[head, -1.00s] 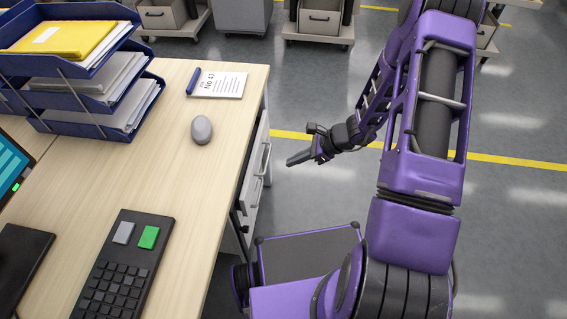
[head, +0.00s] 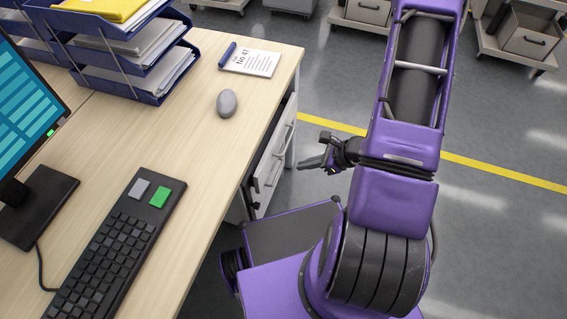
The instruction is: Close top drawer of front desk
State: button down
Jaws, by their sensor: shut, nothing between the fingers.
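The front desk (head: 190,160) has a light wood top and fills the left half of the head view. Its white drawer unit (head: 272,158) shows below the right edge of the top, seen steeply from above, with grey bar handles on the fronts. The desk edge hides part of the drawers, so how far the top drawer stands out is hard to tell. My gripper (head: 303,165) is dark, shut and empty. It points left towards the drawer fronts, just right of them in the picture, with a small gap visible.
A keyboard (head: 113,255), monitor (head: 28,105), grey mouse (head: 227,103), notepad (head: 250,61) and blue paper trays (head: 115,52) are on the desk. Grey trolleys (head: 519,38) stand at the back.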

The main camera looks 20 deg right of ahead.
aim_at(260, 165)
jog(key=x, duration=0.3)
jog(key=a+r+b+x, duration=0.1)
jog(key=x, duration=0.3)
jog(key=w+x, duration=0.1)
jog(key=x, duration=0.3)
jog(key=shift+w+a+r, duration=0.1)
jog(key=shift+a+r, duration=0.15)
jog(key=shift+a, duration=0.05)
jog(key=shift+w+a, duration=0.25)
jog(key=shift+a, duration=0.05)
jog(key=shift+w+a+f+b, duration=0.1)
jog(key=shift+w+a+b, duration=0.4)
jog(key=shift+a+b, duration=0.25)
jog(key=shift+w+a, duration=0.3)
jog(key=shift+a, duration=0.1)
jog(key=shift+s+d, duration=0.1)
jog(key=shift+d, duration=0.05)
